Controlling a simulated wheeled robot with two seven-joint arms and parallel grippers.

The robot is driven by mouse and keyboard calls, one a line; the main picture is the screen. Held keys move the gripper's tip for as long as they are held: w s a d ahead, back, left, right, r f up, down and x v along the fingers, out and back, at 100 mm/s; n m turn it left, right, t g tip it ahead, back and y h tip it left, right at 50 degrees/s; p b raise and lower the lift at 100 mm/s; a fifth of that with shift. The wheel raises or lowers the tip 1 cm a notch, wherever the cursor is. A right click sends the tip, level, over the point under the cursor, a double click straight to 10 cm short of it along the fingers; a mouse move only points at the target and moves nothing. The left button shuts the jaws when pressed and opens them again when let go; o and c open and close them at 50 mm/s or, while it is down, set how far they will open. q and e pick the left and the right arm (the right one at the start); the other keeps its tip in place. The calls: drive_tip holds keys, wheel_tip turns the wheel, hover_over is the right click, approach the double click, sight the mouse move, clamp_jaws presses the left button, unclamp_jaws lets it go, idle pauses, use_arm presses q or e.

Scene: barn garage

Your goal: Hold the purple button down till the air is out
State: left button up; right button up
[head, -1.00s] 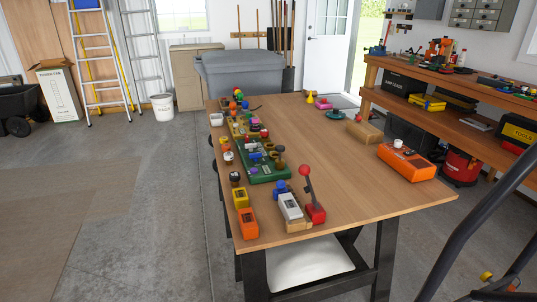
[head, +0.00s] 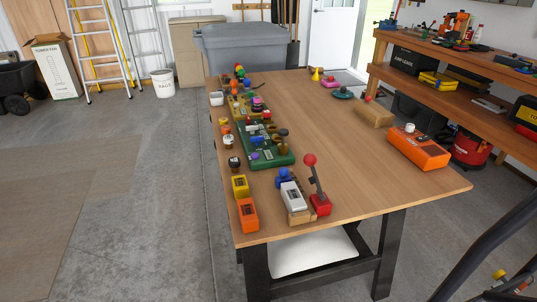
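A small purple button-like piece (head: 254,155) sits on the near left part of a green board (head: 283,160) on the wooden table (head: 340,150). It is small in the head view, and I cannot tell whether it is pressed. A magenta piece (head: 257,100) shows farther back among the crowded small controls. Neither of my grippers is in view, and nothing is seen touching the purple piece.
Near it stand a red-knobbed lever (head: 311,162), a white box (head: 292,196), an orange box (head: 247,214) and a yellow box (head: 240,186). A larger orange box (head: 420,152) is at the right. The table's middle is clear. Dark tubing (head: 480,245) crosses the lower right.

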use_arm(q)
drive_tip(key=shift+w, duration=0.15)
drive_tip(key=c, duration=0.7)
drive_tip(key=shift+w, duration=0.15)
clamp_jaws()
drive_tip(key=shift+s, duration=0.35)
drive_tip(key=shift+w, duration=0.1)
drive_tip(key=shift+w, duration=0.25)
